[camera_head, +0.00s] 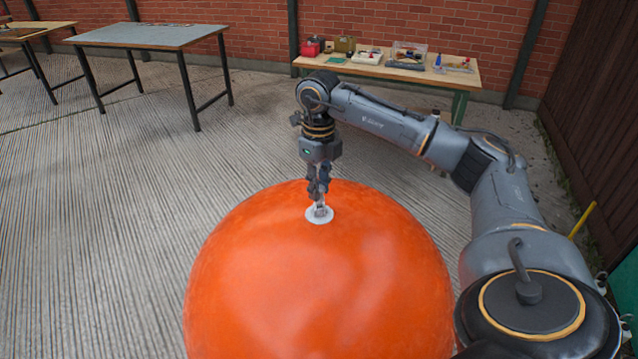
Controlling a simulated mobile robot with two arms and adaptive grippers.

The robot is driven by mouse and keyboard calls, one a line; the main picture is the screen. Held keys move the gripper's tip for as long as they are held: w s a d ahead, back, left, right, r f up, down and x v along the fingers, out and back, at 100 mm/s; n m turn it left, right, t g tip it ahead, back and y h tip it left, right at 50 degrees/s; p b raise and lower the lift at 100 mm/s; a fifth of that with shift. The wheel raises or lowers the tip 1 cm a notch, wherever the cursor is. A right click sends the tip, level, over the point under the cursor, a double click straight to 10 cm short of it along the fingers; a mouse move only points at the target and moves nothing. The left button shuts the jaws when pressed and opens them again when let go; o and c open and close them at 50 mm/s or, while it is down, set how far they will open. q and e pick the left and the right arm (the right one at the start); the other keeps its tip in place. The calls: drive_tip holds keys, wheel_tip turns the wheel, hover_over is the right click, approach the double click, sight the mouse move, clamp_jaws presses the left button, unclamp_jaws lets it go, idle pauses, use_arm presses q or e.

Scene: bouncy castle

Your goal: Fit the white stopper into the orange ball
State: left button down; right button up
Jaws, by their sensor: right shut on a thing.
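A large orange ball (318,285) fills the lower middle of the head view. The white stopper (327,216) is a small pale disc at the top of the ball, at its far side. My right gripper (319,204) points straight down over it and is shut on the stopper's raised middle part. The disc appears to lie against the ball's surface; I cannot tell how deep it sits, and the hole is hidden beneath it. My left gripper is not in view.
A wooden workbench (478,80) with boxes and small tools stands behind my right arm. A grey-topped table (150,36) stands at the back left. A brown fence (597,110) runs along the right. The concrete floor left of the ball is clear.

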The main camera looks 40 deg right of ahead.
drive_tip(key=shift+f+b, duration=0.45)
drive_tip(key=shift+f, duration=0.5)
drive_tip(key=o, duration=0.9)
wheel_tip(320, 180, up, 12)
